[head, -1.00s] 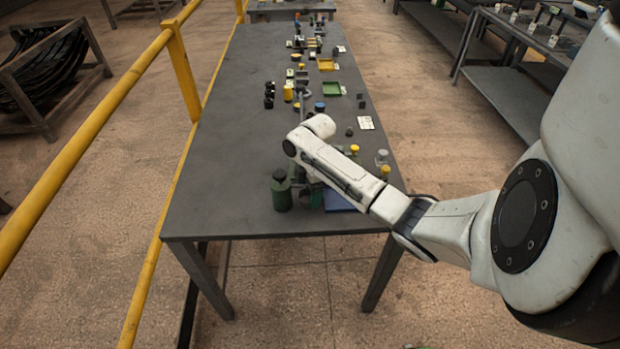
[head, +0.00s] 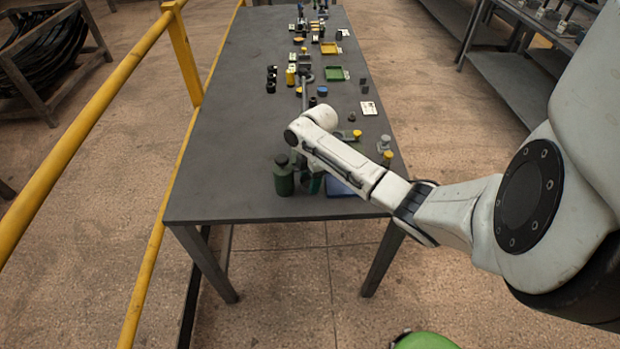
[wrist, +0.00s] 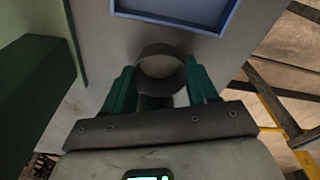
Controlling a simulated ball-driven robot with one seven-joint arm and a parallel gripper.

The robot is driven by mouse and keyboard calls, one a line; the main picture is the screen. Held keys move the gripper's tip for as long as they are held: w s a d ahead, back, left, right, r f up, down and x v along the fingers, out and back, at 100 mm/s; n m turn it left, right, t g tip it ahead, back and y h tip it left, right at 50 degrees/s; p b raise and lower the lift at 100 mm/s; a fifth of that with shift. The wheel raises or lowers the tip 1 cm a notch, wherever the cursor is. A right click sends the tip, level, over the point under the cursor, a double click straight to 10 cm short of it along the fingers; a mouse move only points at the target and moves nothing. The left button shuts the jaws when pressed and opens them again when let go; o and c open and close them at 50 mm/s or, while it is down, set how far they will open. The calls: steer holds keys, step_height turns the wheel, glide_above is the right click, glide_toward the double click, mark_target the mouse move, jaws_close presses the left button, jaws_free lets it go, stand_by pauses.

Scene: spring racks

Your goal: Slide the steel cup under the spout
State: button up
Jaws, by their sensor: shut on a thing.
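In the wrist view, my gripper (wrist: 160,78) has its two teal fingers closed on either side of a round, dark grey, open-topped cup (wrist: 160,49), which I take as the steel cup. The cup is over or on the grey table top; I cannot tell whether it touches. In the head view, my forearm and wrist hide the cup, and only a bit of green finger (head: 315,184) shows below the wrist. A dark green canister (head: 284,178) with a dark cap stands just left of it. I cannot make out the spout in either view.
A blue tray (head: 340,189) lies right of my gripper; its rim also shows ahead in the wrist view (wrist: 170,18). A large green body (wrist: 35,90) stands close on the left there. Small parts crowd the table's right half; its left side (head: 225,150) is bare.

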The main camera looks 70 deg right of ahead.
steer(key=shift+c, duration=0.8)
steer(key=o, duration=1.1)
steer(key=r, duration=0.7)
steer(key=s+d+r+b, duration=0.1)
steer(key=r, duration=0.2)
steer(key=shift+r, duration=0.4)
